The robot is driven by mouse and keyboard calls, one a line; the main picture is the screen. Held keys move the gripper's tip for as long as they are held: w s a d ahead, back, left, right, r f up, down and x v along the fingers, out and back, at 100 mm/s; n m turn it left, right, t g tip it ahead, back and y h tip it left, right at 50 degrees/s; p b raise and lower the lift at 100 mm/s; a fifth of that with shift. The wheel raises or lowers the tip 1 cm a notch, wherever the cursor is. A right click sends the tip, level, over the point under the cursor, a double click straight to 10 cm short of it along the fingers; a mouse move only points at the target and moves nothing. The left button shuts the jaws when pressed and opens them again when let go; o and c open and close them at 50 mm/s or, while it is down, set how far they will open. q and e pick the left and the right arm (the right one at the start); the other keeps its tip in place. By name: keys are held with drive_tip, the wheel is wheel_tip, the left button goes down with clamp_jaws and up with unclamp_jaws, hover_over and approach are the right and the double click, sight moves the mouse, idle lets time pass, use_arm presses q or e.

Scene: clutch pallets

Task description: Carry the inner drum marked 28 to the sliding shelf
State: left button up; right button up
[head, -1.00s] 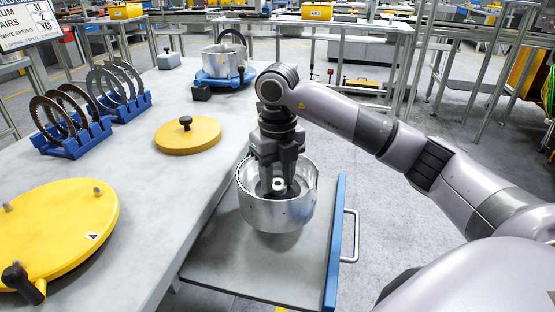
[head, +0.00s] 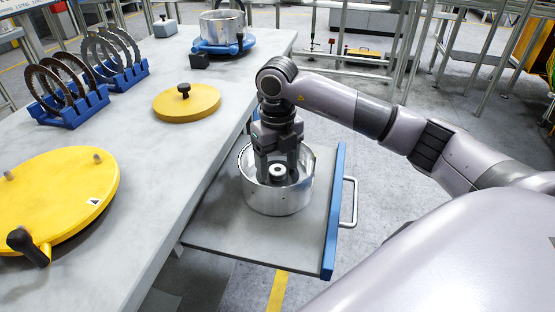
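A silvery round drum (head: 279,199) with an open top and a central hub (head: 278,171) is upright on the sliding shelf (head: 235,226), or very close to its surface. No number is readable on it. My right gripper (head: 278,176) points straight down inside the drum, one finger on each side of the hub. The fingers look spread, with the hub showing between them; the fingertips are partly hidden by the drum wall. The grey shelf has a blue front edge and a metal handle and sticks out from the workbench. My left gripper is not in view.
On the workbench (head: 150,205) are a large yellow disc (head: 60,195), a smaller yellow lid (head: 187,103) with a black knob, blue racks (head: 72,112) of dark rings, and another metal drum (head: 222,26) on a blue base. The shelf is bare around the drum.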

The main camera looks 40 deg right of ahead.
sight(277, 170)
wheel_tip(277, 170, up, 12)
drive_tip(key=p, duration=0.1)
idle(0.6)
idle(0.5)
